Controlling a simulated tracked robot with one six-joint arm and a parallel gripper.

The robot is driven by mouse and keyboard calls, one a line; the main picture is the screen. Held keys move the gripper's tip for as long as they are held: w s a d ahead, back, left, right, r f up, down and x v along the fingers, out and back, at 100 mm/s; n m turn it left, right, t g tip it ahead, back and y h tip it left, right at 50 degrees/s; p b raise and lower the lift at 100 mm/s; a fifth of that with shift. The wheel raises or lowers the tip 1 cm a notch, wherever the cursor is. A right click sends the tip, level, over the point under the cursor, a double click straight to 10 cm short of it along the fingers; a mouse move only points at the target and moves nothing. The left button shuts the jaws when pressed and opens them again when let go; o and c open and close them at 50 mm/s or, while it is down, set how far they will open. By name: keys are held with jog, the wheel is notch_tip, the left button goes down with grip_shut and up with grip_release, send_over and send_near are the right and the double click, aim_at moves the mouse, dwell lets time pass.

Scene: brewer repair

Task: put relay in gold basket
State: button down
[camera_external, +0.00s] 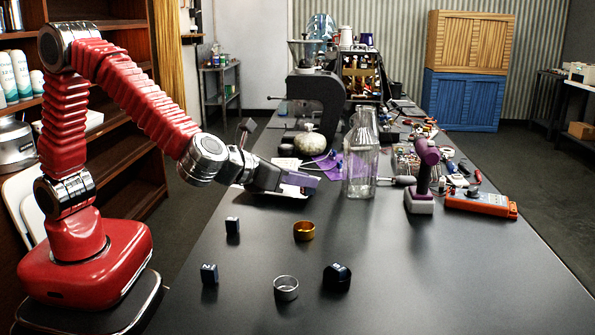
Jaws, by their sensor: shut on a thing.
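The gold basket (304,231) is a small, round, open ring-like cup on the dark table, near the middle of the picture. My gripper (290,186) is above and behind it, over the far part of the table, and points to the right. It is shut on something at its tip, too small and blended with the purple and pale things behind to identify. Two small dark-blue blocks with pale marks stand on the table to the left, one farther back (232,226) and one nearer (209,273). I cannot tell whether either is a relay.
A silver basket (286,288) and a black basket (337,276) stand nearer the front. A tall glass bottle (360,165) is right of my gripper, with a purple-and-white tool (424,180) and an orange meter (481,203) beyond. The right front table is clear.

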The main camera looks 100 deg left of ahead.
aim_at(298, 237)
jog(key=shift+s+a+n+y, duration=0.3)
jog(key=shift+s+a, duration=0.1)
jog(key=shift+a, duration=0.05)
jog(key=shift+f+g, duration=0.1)
jog(key=shift+g, duration=0.2)
jog(key=shift+f, duration=5.4)
jog(key=c, duration=1.6)
grip_release()
jog(key=shift+r, duration=3.55)
